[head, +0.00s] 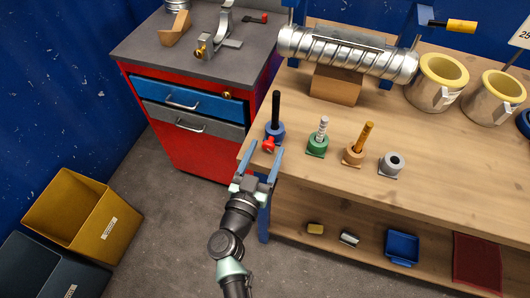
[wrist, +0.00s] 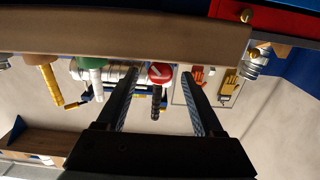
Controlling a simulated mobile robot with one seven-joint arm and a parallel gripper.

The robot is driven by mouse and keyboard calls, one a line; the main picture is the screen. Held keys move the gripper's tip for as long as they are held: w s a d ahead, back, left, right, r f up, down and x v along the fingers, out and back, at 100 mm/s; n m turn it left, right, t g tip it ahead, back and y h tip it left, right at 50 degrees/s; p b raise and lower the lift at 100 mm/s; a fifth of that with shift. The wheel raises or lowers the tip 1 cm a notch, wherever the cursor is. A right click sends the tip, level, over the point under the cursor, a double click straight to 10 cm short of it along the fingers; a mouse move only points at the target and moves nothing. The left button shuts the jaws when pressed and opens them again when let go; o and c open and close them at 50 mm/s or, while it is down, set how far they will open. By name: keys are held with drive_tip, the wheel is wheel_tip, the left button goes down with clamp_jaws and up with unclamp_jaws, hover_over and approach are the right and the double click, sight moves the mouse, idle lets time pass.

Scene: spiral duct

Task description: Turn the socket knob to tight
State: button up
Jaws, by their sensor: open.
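The red socket knob (head: 268,146) is on the front of the blue socket (head: 275,131) at the table's left front corner. A black rod (head: 276,107) stands upright in that socket. In the wrist view, which looks upside down, the red knob (wrist: 160,73) faces me with a pale slanted mark on it. The black rod (wrist: 156,103) shows beyond it. My gripper (head: 265,151) is open, with one finger on each side of the knob. In the wrist view gaps show between the knob and both fingers, and nothing is held.
A green socket (head: 317,146), an orange-brown socket (head: 353,155) and an empty grey socket (head: 392,163) stand in a row to the right. The spiral duct (head: 345,55) rests on a block behind. A red tool cabinet (head: 205,150) stands left of the table.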

clamp_jaws()
idle(0.4)
drive_tip(key=shift+m, duration=0.4)
drive_tip(key=shift+d+m+p, duration=0.1)
drive_tip(key=shift+m+p, duration=0.4)
drive_tip(key=shift+m, duration=0.4)
drive_tip(key=m, duration=0.4)
drive_tip(key=shift+m, duration=0.4)
unclamp_jaws()
